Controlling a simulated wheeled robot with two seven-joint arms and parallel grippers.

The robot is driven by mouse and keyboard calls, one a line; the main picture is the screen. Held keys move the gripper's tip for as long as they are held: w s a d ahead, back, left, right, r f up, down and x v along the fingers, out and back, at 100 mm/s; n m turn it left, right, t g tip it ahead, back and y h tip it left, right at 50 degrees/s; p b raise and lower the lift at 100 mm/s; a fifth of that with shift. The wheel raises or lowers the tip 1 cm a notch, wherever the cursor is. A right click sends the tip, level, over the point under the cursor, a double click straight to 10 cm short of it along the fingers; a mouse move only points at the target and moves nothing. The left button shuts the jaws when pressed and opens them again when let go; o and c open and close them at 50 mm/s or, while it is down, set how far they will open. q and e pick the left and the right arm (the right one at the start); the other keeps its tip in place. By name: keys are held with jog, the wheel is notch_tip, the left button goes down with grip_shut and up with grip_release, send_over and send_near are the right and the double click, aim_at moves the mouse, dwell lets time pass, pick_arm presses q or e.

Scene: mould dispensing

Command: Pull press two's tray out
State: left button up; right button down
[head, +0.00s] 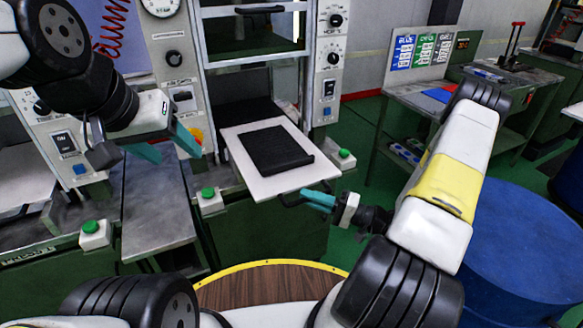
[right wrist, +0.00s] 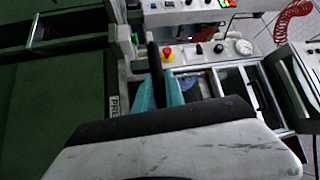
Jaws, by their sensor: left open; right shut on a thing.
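Press two's tray (head: 245,178) is a pale flat plate that sticks out of the middle press toward me, with a black slab (head: 275,149) lying on it. A dark handle (head: 290,199) is at the tray's front edge. My right gripper (head: 312,199) is shut on this handle. In the right wrist view, the teal fingers (right wrist: 160,92) close around a dark bar, with the tray out of clear sight. My left gripper (head: 165,145) is open and empty, left of the tray and above the metal side surface.
Green buttons on small boxes (head: 210,199) flank the tray. Press one's panel (head: 62,142) is at the left. A round wooden-topped table (head: 270,283) stands in front of me. A blue drum (head: 525,240) is at the right, and a bench with colour cards (head: 425,49) is behind it.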

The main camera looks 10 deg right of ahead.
jog(key=s+d, duration=0.3)
jog(key=s, duration=0.7)
jog(key=shift+s+d, duration=0.25)
jog(key=shift+s, duration=0.15)
jog(key=c, duration=1.4)
grip_release()
jog(key=v, duration=0.8)
jog(key=shift+w+a, duration=0.1)
